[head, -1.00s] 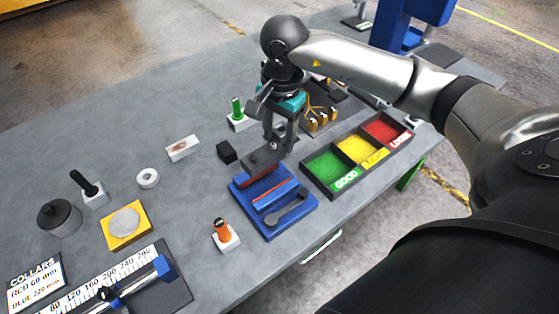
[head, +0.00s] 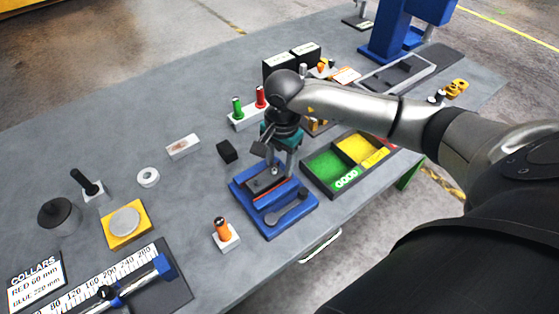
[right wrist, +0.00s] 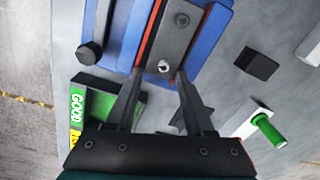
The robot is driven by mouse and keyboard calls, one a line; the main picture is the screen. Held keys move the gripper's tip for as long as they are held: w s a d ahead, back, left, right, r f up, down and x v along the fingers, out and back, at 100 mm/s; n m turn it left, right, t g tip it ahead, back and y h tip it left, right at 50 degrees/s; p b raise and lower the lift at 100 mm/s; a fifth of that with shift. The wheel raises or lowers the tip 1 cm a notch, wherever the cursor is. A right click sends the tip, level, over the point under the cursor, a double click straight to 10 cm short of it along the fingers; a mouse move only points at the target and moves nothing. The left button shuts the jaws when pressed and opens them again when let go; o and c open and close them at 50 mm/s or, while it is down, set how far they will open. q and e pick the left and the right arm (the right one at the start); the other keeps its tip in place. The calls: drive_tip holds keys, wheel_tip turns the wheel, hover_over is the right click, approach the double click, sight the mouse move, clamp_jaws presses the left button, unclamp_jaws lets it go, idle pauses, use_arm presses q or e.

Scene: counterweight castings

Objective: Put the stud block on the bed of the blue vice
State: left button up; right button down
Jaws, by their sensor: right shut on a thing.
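The stud block (head: 258,184) is a dark grey bar with round studs on top. My right gripper (head: 279,168) is shut on one end of it. In the right wrist view, the stud block (right wrist: 178,36) extends away from between the fingers of the right gripper (right wrist: 158,84), one stud close to them. The blue vice (head: 269,229) is on the table, with a red strip and a grey handle. The block lies over the vice's bed, alongside the red strip. I cannot tell whether it touches the bed. My left gripper is not in view.
A tray with green and yellow compartments (head: 309,178) stands right of the vice. A small black block (head: 227,151) lies behind it, and an orange-handled gauge (head: 222,229) stands in front at left. A white base with green and red plugs (head: 238,107) stands farther back.

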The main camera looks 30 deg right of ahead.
drive_tip(key=shift+f, duration=0.1)
drive_tip(key=shift+c, duration=1.3)
unclamp_jaws()
wheel_tip(320, 180, up, 12)
drive_tip(key=shift+s, duration=0.25)
drive_tip(key=shift+d, duration=0.1)
